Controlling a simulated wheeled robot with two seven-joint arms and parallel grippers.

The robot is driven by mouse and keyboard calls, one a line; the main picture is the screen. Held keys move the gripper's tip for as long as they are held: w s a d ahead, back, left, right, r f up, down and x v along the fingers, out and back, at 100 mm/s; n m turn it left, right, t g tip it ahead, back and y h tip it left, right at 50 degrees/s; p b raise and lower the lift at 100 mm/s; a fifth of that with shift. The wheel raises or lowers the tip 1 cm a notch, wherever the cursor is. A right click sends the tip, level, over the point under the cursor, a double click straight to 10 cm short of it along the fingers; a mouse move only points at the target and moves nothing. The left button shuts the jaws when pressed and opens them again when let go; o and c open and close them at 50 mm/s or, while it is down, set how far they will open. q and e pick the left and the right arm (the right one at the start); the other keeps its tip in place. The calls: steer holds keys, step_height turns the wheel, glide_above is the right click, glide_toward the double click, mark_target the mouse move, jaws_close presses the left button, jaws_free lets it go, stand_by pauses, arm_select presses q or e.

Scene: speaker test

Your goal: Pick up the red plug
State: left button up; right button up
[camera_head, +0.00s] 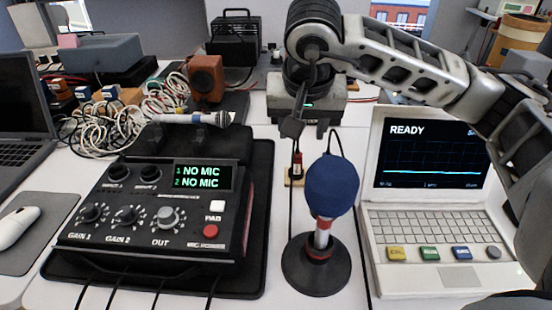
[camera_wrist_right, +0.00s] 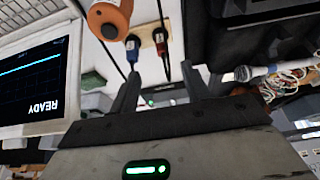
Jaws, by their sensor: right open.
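The red plug (camera_head: 298,167) stands on a small wooden block (camera_head: 294,182) behind the blue foam microphone in the head view. In the right wrist view the red plug (camera_wrist_right: 160,40) is beside a blue plug (camera_wrist_right: 132,47) on the wooden block (camera_wrist_right: 148,38). A dark cable comes from each plug. My right gripper (camera_head: 306,128) is open and empty above and behind the block in the head view. Its two fingers (camera_wrist_right: 160,90) in the wrist view are apart, and the red plug shows beyond the gap, not between them. My left gripper is not in view.
The blue foam microphone (camera_head: 332,187) on a round black base stands in front of the block. A black mixer (camera_head: 160,215) is left, a white READY computer (camera_head: 430,225) right. A silver microphone (camera_head: 190,118) and tangled cables (camera_head: 95,125) lie back left.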

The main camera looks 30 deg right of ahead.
mark_target(297, 155)
steer(key=x, duration=0.7)
steer(key=shift+s+b, duration=0.1)
steer(key=shift+b, duration=0.2)
steer(key=shift+w+r+x, duration=0.1)
steer(key=shift+w+x, duration=0.05)
steer(key=shift+x, duration=0.95)
steer(key=shift+w+r+x, duration=0.1)
steer(key=shift+w+x, duration=0.1)
steer(key=shift+x, duration=0.9)
steer(key=shift+w+x, duration=0.15)
steer(key=shift+x, duration=0.9)
steer(key=shift+d, duration=0.1)
jaws_close()
